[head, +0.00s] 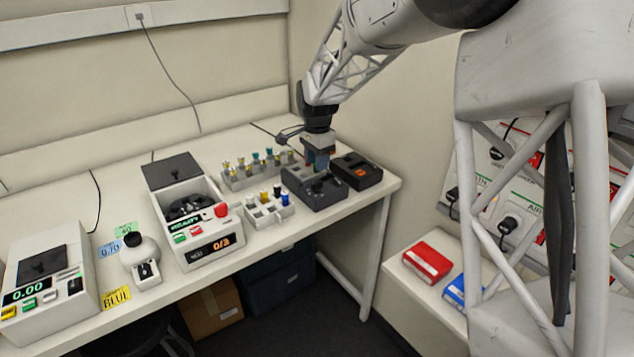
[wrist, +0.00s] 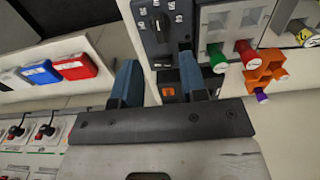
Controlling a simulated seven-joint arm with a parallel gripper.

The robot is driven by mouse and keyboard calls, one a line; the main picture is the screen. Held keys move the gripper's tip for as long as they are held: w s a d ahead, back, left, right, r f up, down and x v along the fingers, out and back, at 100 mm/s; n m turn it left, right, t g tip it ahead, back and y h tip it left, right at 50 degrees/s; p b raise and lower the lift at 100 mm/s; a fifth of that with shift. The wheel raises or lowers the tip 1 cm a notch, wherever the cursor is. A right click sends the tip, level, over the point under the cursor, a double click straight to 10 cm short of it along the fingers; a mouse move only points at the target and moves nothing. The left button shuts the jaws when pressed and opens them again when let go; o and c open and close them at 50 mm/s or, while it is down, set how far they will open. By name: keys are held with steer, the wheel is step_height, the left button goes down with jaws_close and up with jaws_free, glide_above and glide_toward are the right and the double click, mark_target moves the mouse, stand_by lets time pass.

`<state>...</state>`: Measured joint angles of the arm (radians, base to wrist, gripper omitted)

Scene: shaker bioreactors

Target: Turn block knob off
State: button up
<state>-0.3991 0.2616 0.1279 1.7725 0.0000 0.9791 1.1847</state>
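The dark grey block (head: 315,196) stands near the right end of the bench. In the wrist view its panel (wrist: 150,45) shows a black knob (wrist: 158,24) with white marks around it. The knob's exact setting is too small to read. My gripper (head: 318,163) is over the block in the head view and partly hides its top. In the wrist view my gripper (wrist: 159,62) is open, with its two blue fingers apart and nothing held between them. The knob appears beyond the fingertips, and I see no contact.
A black box (head: 358,171) with an orange display stands right of the block. Vials with green (wrist: 217,62) and red (wrist: 246,53) caps sit close to the knob panel. A white rack (head: 268,211) and a centrifuge (head: 207,255) are left of the block.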

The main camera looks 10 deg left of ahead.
mark_target(317, 182)
steer(key=shift+f, duration=3.8)
jaws_close()
